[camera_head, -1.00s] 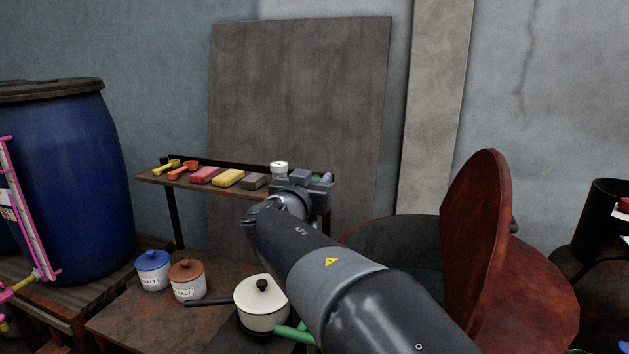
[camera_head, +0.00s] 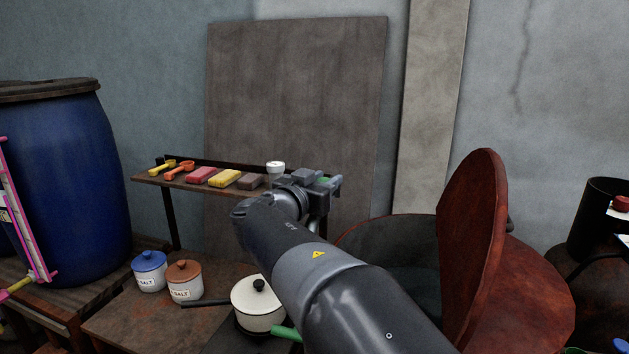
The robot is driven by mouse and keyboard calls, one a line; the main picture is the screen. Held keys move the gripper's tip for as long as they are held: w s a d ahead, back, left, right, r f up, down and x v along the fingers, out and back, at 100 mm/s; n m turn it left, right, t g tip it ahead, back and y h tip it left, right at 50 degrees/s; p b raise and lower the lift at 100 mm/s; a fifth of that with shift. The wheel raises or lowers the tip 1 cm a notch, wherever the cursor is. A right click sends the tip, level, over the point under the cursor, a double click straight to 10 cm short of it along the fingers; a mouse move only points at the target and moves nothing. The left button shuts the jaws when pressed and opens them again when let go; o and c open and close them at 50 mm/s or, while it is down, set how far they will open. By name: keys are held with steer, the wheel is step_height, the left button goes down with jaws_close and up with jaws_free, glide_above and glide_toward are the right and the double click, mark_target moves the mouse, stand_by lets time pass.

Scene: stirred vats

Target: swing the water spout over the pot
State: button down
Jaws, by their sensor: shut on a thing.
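The cream pot (camera_head: 257,305) with its cream lid and black knob stands on a dark round base, low in the middle, its dark handle pointing left. My gripper (camera_head: 325,183) is at the right end of the shelf, above and to the right of the pot. It is shut on a small green part (camera_head: 324,180), which shows between its jaws and is mostly hidden. I cannot tell from its shape whether this is the water spout's grip. A green rounded bar (camera_head: 287,333) shows beside the pot's lower right and runs behind my arm. The rest of the spout is hidden.
A narrow shelf (camera_head: 150,178) holds scoops, coloured blocks and a white cup (camera_head: 276,168). Salt jars with blue (camera_head: 150,271) and brown (camera_head: 185,281) lids stand left of the pot. A red-brown vat with a raised lid (camera_head: 478,250) stands right of my arm.

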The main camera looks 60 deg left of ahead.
steer(key=w+d+m+t+h, duration=0.1)
steer(key=w+d+m+h, duration=0.3)
steer(key=d+m+h, duration=0.6)
steer(key=shift+m+h, duration=0.4)
steer(key=shift+h, duration=2.8)
steer(key=c, duration=1)
jaws_free()
steer(key=shift+c, duration=0.2)
steer(key=v, duration=1)
steer(key=shift+s+f, duration=0.25)
steer(key=shift+s, duration=0.15)
